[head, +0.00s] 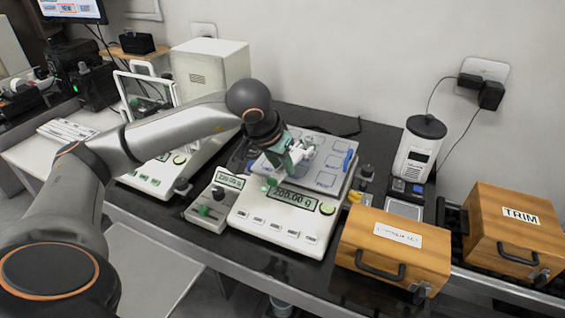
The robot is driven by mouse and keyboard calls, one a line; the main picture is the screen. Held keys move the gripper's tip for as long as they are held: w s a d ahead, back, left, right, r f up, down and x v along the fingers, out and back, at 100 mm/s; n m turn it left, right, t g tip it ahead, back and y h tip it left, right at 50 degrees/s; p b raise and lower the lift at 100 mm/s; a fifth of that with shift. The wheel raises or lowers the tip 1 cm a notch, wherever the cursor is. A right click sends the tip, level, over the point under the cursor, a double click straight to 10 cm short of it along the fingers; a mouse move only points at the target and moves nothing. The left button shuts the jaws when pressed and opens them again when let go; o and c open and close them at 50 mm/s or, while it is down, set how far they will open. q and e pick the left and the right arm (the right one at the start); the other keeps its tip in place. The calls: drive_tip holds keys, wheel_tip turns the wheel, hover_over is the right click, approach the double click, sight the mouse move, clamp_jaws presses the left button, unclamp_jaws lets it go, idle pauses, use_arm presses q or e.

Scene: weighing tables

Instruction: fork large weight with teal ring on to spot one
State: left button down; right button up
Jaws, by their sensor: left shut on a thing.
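My left gripper (292,156) is over the left part of the blue-grey plate (326,180) on the middle balance (283,224). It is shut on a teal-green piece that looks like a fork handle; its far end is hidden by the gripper. White parts show beside the fingers. The plate has several outlined square spots; I cannot read their numbers. The balance display reads about 200.00 g. A weight with a teal ring cannot be made out. My right gripper is not in view.
A wooden case (394,247) stands close at the right front, with a TRIM case (512,232) farther right. A small control box (214,201) stands left of the balance. A white canister device (419,148) stands behind right. A framed glass balance (146,93) is at the left.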

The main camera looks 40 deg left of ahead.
sight(276, 175)
use_arm(q)
drive_tip(key=shift+s+d+b, duration=0.15)
drive_tip(key=shift+s+b, duration=0.35)
drive_tip(key=shift+s, duration=0.8)
idle(1.7)
drive_tip(key=shift+s, duration=0.25)
drive_tip(key=s+d+r+b, duration=0.1)
drive_tip(key=s+b, duration=0.2)
drive_tip(key=s, duration=0.6)
drive_tip(key=shift+s, duration=0.15)
drive_tip(key=shift+r, duration=0.1)
idle(0.5)
drive_tip(key=w+d+r+m+p, duration=0.1)
drive_tip(key=w+d+r+p, duration=0.1)
drive_tip(key=d+p, duration=1)
drive_tip(key=shift+w+d+h, duration=0.25)
drive_tip(key=shift+w+h, duration=0.05)
drive_tip(key=shift+w, duration=0.35)
